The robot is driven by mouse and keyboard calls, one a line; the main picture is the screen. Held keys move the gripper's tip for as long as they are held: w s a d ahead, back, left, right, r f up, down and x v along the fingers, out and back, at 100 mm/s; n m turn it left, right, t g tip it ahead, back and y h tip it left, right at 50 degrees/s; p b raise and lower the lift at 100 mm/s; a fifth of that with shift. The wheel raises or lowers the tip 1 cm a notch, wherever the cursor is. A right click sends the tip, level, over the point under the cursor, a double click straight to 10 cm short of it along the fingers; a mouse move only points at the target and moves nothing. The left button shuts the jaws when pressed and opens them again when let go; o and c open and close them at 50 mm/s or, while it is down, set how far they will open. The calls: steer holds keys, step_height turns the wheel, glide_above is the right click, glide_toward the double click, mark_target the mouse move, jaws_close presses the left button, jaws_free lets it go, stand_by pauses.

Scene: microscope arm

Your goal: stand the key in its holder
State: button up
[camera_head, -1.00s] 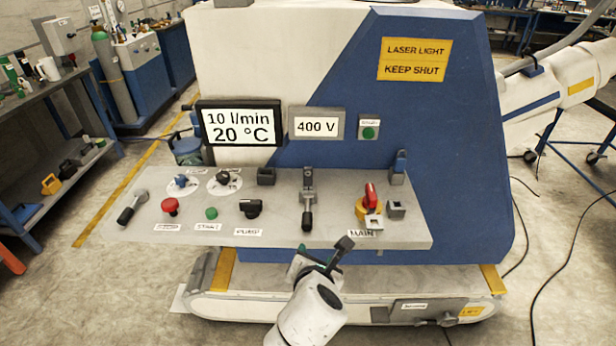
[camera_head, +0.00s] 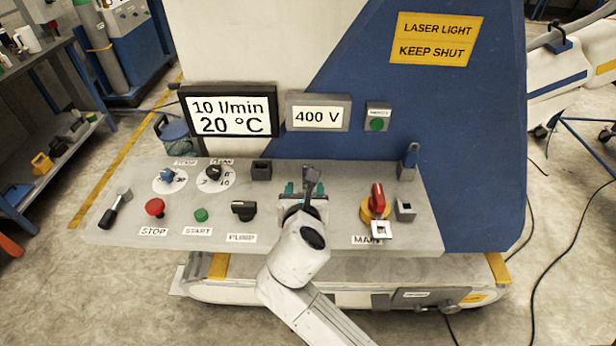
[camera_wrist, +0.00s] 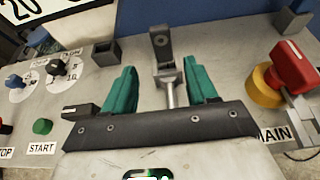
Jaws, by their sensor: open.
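I cannot tell for certain which part is the key. A blue upright piece (camera_head: 411,155) stands in a grey block (camera_head: 406,173) at the panel's back right, and may be the key. My gripper (camera_head: 301,188) is open over the middle of the panel. Its teal fingers (camera_wrist: 162,88) stand either side of a lever's metal stem (camera_wrist: 170,92), with visible gaps.
A red switch handle (camera_head: 377,197) on a yellow base, with a white square frame (camera_head: 381,230), is right of my gripper. A black PUMP knob (camera_head: 243,210), green START button (camera_head: 201,214) and red STOP button (camera_head: 155,207) are left. The machine wall rises behind.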

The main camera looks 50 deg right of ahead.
steer(key=x, duration=0.8)
steer(key=shift+s+d+f+p, duration=0.1)
steer(key=shift+s+f+p, duration=0.15)
steer(key=shift+p, duration=0.1)
steer(key=shift+c, duration=0.2)
jaws_close()
steer(key=shift+r, duration=0.1)
